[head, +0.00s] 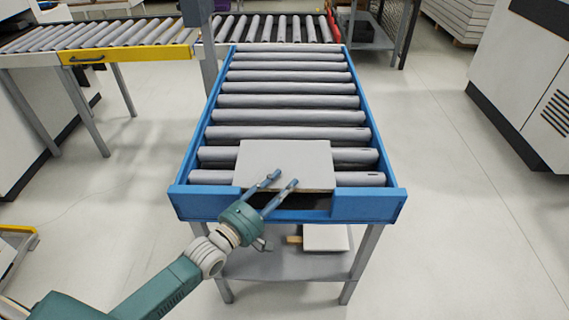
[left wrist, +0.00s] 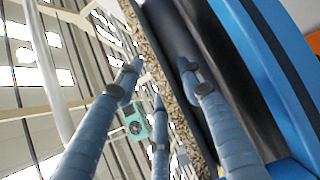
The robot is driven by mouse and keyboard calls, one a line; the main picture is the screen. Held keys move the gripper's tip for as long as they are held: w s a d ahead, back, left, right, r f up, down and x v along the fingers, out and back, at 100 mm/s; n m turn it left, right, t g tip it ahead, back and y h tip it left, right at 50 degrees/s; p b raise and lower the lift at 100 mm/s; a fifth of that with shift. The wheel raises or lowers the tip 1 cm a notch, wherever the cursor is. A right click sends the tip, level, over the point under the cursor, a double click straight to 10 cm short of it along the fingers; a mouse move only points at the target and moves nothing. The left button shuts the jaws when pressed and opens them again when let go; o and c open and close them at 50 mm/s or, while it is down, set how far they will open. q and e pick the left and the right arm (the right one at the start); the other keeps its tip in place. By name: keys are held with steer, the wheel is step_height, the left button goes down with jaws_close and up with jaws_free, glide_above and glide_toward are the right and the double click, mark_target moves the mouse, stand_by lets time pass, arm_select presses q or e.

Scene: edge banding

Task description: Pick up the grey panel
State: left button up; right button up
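The grey panel (head: 286,163) lies flat on the near end of the roller conveyor, its front edge over the blue end rail. In the left wrist view its speckled edge (left wrist: 172,85) runs lengthwise between my fingers. My left gripper (head: 284,179) is at the panel's front edge, with two fingers showing over the panel in the head view. In the left wrist view the gripper (left wrist: 160,72) has its fingers apart, on both sides of the edge. I see no clear grip. My right gripper is not in view.
The blue-framed conveyor (head: 393,190) stands on grey legs. A lower shelf (head: 260,265) holds another light board (head: 325,238). Another roller conveyor (head: 100,35) with a yellow rail crosses behind. A white machine (head: 520,75) stands at right.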

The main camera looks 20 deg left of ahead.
arm_select(q)
jaws_close()
steer(key=shift+w+r, duration=0.1)
steer(key=shift+r, duration=0.1)
step_height(320, 180, up, 19)
steer(key=s+a+r+p, duration=0.4)
steer(key=s+r+p, duration=0.7)
steer(key=shift+s+a, duration=0.15)
steer(key=shift+a, duration=0.05)
stand_by(0.6)
steer(key=shift+f, duration=0.1)
